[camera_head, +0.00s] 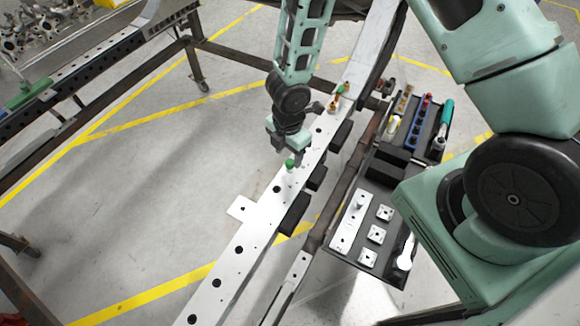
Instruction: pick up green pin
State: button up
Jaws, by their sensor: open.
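A small green pin (290,163) stands upright on the pale metal chassis rail (262,218), near the middle of the view. My gripper (284,147) is open and points down just above and slightly left of the green pin. Its fingers look close to the pin's top, but I cannot tell whether they touch it or stand around it. Another green-topped piece (341,89) sits farther up the same rail, beside small orange-brown pieces (334,104).
A dark tray (367,273) right of the rail holds square plates (376,234), a white-handled tool (404,262) and several coloured tools. Black blocks (293,213) line the rail's right side. Another frame with parts stands at upper left. The floor left of the rail is clear.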

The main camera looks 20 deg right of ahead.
aim_at(289, 161)
jog(key=f, duration=0.1)
jog(key=f+b, duration=0.1)
jog(key=f, duration=0.3)
jog(key=shift+w+d+f, duration=0.15)
jog(key=shift+w+d, duration=0.1)
grip_shut()
